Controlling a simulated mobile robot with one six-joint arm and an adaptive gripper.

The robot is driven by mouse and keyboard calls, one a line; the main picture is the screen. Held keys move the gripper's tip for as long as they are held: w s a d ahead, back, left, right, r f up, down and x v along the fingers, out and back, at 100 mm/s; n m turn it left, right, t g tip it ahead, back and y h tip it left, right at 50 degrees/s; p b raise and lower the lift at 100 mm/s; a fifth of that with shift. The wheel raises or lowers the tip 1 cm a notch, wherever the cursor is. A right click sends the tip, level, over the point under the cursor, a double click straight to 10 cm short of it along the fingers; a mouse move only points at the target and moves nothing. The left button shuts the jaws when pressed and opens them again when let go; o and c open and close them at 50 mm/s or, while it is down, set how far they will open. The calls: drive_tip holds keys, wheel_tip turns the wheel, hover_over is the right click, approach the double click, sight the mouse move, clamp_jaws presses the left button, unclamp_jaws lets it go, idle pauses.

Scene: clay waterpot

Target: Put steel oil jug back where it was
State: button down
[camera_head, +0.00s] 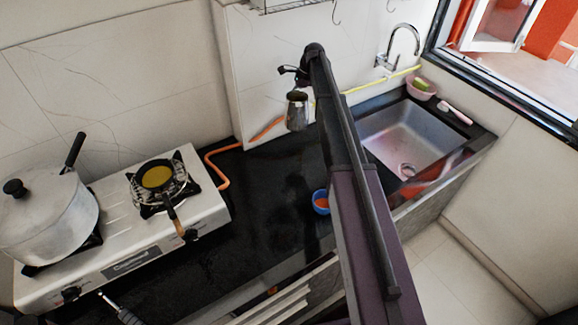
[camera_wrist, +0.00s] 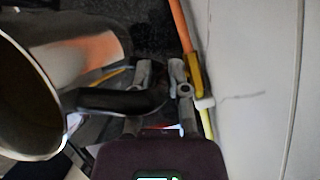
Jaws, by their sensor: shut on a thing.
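The steel oil jug (camera_head: 297,111) hangs in the air in front of the back wall, above the black counter (camera_head: 265,185). My gripper (camera_head: 298,76) is at the top of the jug in the head view. In the wrist view my gripper (camera_wrist: 161,77) is shut on the jug's dark handle. The steel jug (camera_wrist: 85,52) fills the left side there, with its round open mouth facing the camera. The handle's far end is hidden between the fingers.
A gas stove (camera_head: 120,265) on the left bears a large pot (camera_head: 50,215) and a small pan (camera_head: 157,177) with yellow liquid. A blue bowl (camera_head: 321,201) stands near the counter's front. An orange hose (camera_head: 222,165) runs along the back. The sink (camera_head: 415,135) is at right. Counter between stove and my arm is mostly clear.

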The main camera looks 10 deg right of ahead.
drive_tip(key=shift+a, duration=0.5)
drive_tip(key=shift+a, duration=0.1)
drive_tip(key=s+d+f+m+t+b, duration=0.1)
drive_tip(key=s+f+m+b, duration=0.3)
drive_tip(key=s, duration=0.5)
drive_tip(key=s+d+f+m+t+h+b, duration=0.1)
drive_tip(key=s+f+m+b, duration=0.3)
drive_tip(key=s, duration=0.5)
drive_tip(key=s+d+f+m+t+h+b, duration=0.1)
drive_tip(key=s+f+m+b, duration=0.3)
drive_tip(key=s, duration=0.6)
drive_tip(key=shift+d+f+m+t, duration=0.2)
drive_tip(key=shift+d+m+t, duration=0.15)
drive_tip(key=shift+t, duration=0.35)
drive_tip(key=shift+w, duration=0.15)
drive_tip(key=w+d+f+b, duration=0.1)
drive_tip(key=w+d, duration=0.2)
drive_tip(key=w, duration=1.1)
drive_tip(key=shift+f+b, duration=0.2)
drive_tip(key=shift+b, duration=0.2)
